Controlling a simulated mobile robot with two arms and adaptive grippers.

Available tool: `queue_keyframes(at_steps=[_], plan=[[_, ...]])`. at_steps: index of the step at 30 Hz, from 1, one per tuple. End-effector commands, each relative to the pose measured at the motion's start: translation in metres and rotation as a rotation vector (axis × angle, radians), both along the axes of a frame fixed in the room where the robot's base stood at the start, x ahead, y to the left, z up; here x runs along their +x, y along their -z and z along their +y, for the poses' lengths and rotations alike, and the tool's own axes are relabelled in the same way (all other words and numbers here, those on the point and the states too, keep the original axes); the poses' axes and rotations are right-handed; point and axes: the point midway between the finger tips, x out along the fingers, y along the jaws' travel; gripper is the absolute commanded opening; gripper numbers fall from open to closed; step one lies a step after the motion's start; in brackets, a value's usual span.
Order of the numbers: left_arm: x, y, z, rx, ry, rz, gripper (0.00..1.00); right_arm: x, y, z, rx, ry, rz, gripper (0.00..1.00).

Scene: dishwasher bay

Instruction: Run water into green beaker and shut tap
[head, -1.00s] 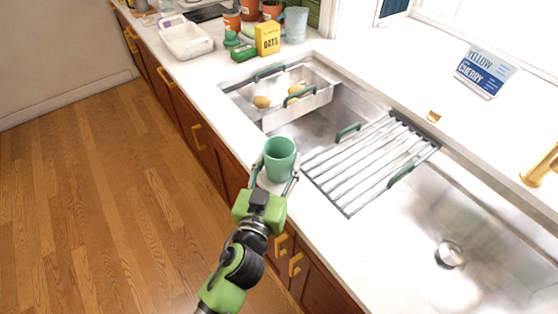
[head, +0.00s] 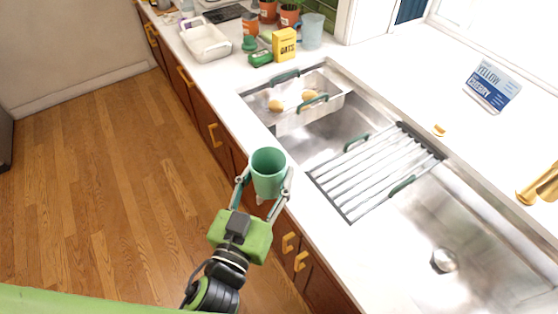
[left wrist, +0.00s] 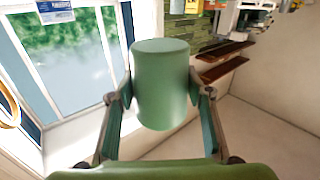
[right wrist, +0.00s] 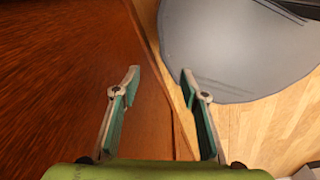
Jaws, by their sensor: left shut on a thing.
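The green beaker (head: 269,172) is upright in the head view, at the counter's front edge. My left gripper (head: 264,190) is shut on it, one finger on each side. The left wrist view also shows the beaker (left wrist: 161,85) between the fingers. Part of the gold tap (head: 541,186) shows at the right edge of the head view; the rest of it is out of the picture. My right gripper (right wrist: 158,82) is open and empty in the right wrist view, with a brown wooden surface and the floor behind it.
The steel sink (head: 420,225) has a roll-up rack (head: 365,178) across its middle. A colander (head: 310,116) with yellowish food sits in the left part. An oats box (head: 284,45), a white dish (head: 206,42) and a blue jug (head: 311,32) stand behind. A blue-white sign (head: 492,85) stands by the window.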

Motion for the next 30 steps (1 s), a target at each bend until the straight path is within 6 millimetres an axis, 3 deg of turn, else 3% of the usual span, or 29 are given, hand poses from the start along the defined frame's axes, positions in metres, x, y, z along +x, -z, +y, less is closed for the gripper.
queue_keyframes(at_steps=[9, 24, 26, 30], plan=[[-0.026, -0.013, 0.012, 0.0, 0.001, 0.0, 0.25, 0.0, -0.002, -0.003, -0.003, 0.0, 0.0, 0.4], [-0.029, -0.014, 0.015, 0.001, -0.003, -0.001, 0.25, 0.0, -0.001, -0.003, -0.004, 0.0, 0.0, 0.4], [-0.025, -0.012, 0.022, 0.003, -0.017, -0.002, 0.25, 0.0, 0.002, -0.003, -0.004, 0.0, 0.0, 0.4], [-0.007, -0.003, 0.062, 0.008, -0.1, -0.003, 0.25, 0.0, 0.016, -0.003, -0.004, 0.0, 0.0, 0.4]])
